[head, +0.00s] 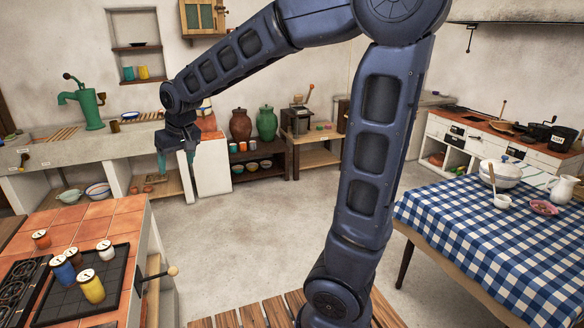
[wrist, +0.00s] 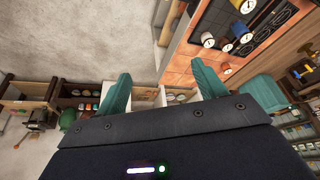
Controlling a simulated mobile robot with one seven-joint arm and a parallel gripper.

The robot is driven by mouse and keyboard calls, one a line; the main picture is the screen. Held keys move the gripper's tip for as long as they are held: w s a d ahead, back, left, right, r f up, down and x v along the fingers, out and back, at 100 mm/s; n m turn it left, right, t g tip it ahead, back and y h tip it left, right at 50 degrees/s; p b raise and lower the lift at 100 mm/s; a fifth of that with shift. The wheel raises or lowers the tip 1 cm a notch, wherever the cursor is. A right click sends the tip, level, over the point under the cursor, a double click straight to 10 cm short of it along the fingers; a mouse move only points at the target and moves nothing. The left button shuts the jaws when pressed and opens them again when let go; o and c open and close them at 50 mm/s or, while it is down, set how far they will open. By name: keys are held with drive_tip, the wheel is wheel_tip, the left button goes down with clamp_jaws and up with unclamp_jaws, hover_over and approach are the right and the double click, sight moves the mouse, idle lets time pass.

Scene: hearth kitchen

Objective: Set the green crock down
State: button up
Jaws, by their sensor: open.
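The green crock (head: 267,123) stands upright on top of a low dark shelf (head: 260,150) against the back wall, just right of a brown crock (head: 240,125). My gripper (head: 177,178) hangs in the air left of the crock and apart from it, fingers pointing down. In the wrist view its two teal fingers (wrist: 160,78) are spread, with nothing between them. A green rounded shape at the lower left of the wrist view is partly hidden by my gripper; I cannot tell for sure that it is the crock.
The red-tiled counter (head: 118,207) with several small lidded jars is at front left. A long sink counter (head: 60,150) with a green pump runs along the left wall. A table with a checked cloth (head: 470,235) is at right. The middle floor is clear.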

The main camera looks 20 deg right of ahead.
drive_tip(key=s+d+r+m+h, duration=0.1)
drive_tip(key=s+d, duration=0.1)
drive_tip(key=d, duration=0.7)
drive_tip(key=s+d+r+m, duration=0.1)
drive_tip(key=s+d+m, duration=0.15)
drive_tip(key=d, duration=0.75)
drive_tip(key=s+d+f+m+t+h, duration=0.1)
drive_tip(key=s+d+f+m, duration=0.1)
drive_tip(key=s+d, duration=0.9)
drive_tip(key=shift+s+d, duration=0.35)
drive_tip(key=shift+s, duration=0.05)
